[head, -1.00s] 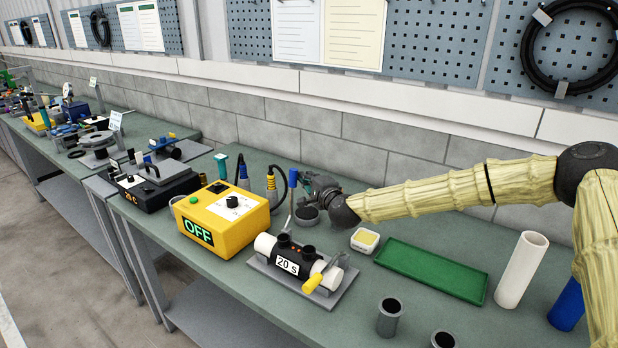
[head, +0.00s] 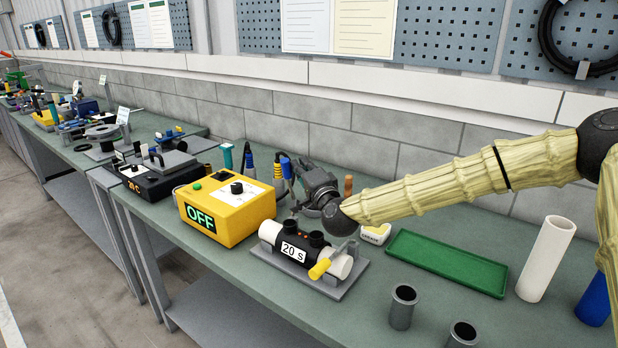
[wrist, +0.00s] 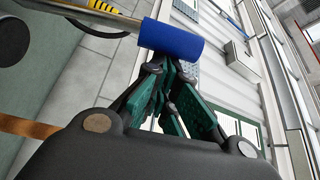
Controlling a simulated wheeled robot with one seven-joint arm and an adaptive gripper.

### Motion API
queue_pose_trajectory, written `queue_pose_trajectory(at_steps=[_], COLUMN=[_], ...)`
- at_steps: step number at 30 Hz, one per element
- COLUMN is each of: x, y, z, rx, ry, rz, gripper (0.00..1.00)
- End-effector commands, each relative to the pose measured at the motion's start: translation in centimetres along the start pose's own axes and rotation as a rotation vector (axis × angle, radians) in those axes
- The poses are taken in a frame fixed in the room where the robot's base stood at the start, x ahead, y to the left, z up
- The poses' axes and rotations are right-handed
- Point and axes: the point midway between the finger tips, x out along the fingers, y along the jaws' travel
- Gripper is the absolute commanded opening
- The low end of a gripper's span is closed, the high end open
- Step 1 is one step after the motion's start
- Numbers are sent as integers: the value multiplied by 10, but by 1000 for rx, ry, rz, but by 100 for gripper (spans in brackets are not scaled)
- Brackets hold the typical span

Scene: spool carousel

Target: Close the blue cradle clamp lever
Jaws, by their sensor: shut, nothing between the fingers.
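The blue clamp lever (head: 287,168) stands up behind the left end of the cradle, its lower rod partly hidden. My gripper (head: 299,172) is right beside its blue grip, on the right side. In the wrist view the blue grip (wrist: 172,40) lies across the fingertips of my gripper (wrist: 165,68). The fingers are shut with nothing between them and look to be against the grip; exact contact is unclear. The cradle (head: 345,287) holds a white pipe with a black fitting labelled "20 s". A yellow-handled lever (head: 320,268) lies low at its right end.
A yellow control box (head: 228,212) reading "OFF" stands left of the cradle, with a cable and yellow connector (head: 279,170) behind. A green tray (head: 446,263), white tub (head: 376,234), white upright pipe (head: 547,258) and grey cups (head: 403,307) are to the right. The wall is behind.

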Motion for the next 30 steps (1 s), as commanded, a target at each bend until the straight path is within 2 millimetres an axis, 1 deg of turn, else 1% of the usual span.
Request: queue_pose_trajectory(at_steps=[1, 6, 15, 24, 30], x=[-4, -15, -30, -40, -42], y=[6, 2, -2, -3, -3], z=[9, 27, 53, 68, 72], rx=[-32, -137, -296, -309, -309], ry=[-4, -4, -3, -2, -2], rz=[-19, -81, -174, -182, -182], gripper=[0, 0, 0, 0, 0])
